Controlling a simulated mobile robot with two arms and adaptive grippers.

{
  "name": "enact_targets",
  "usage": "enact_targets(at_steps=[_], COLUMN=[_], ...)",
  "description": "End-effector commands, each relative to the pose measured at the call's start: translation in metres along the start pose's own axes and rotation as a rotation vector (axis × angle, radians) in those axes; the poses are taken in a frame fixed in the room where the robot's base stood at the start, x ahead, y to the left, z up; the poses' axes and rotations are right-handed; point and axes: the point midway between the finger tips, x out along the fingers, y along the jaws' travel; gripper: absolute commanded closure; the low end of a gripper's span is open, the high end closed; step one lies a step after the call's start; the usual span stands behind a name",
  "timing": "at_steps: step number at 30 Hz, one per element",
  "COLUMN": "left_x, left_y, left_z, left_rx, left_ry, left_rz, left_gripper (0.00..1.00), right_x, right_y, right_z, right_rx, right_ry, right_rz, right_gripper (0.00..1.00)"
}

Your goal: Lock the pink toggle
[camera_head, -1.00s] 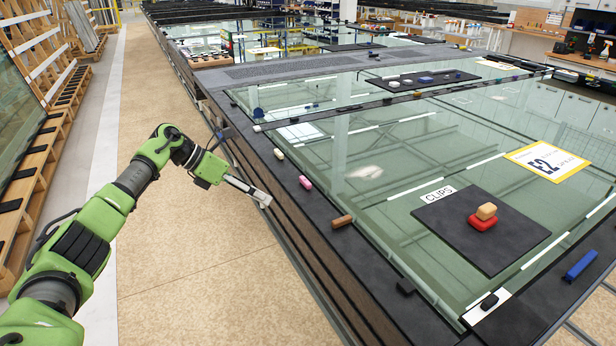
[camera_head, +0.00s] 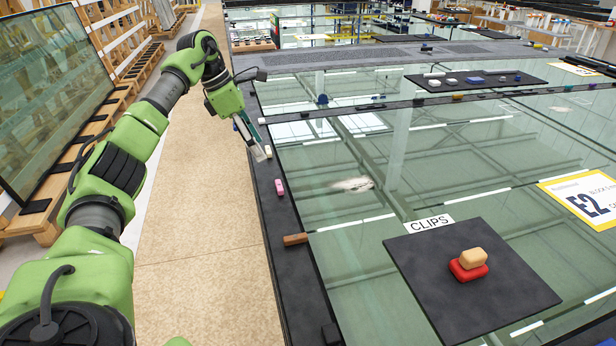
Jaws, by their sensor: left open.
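The pink toggle (camera_head: 280,187) is a small pink block on the dark frame edge along the left side of the glazed panel. My left gripper (camera_head: 262,154) is above that same edge, a little farther back than the toggle and apart from it. Its fingers point down and to the right, open, with nothing seen between them. My right gripper is not in view.
A brown toggle (camera_head: 295,239) lies on the frame edge nearer me, and a white one (camera_head: 268,151) sits close by my gripper. A dark mat (camera_head: 420,265) holds a red and a tan block beside a CLIPS label (camera_head: 428,224). The floor aisle (camera_head: 205,200) at left is clear.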

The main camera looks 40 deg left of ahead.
Motion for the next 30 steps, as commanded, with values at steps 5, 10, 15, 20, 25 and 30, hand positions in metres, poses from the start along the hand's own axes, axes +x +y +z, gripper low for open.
enact_targets(at_steps=[5,10,15,20,25,30], left_x=[0.006,0.034,0.07,0.102,0.125,0.136], left_y=[0.001,-0.001,-0.001,0.0,0.0,0.0], left_z=[-0.002,-0.002,-0.001,-0.001,-0.001,-0.001], left_rx=[-0.003,-0.001,-0.001,-0.002,-0.003,-0.002], left_ry=[0.003,0.004,0.003,0.002,0.001,0.0], left_rz=[0.001,-0.002,-0.003,-0.002,-0.001,0.001], left_gripper=[0.44,0.44,0.44,0.44,0.44,0.44], right_x=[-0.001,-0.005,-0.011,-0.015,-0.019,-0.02], right_y=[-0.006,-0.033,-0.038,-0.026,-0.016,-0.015], right_z=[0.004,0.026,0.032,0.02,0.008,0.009], right_rx=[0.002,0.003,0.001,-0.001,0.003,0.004], right_ry=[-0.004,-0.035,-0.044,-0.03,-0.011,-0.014], right_rz=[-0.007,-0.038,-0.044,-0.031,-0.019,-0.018], right_gripper=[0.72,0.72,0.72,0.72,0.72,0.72])
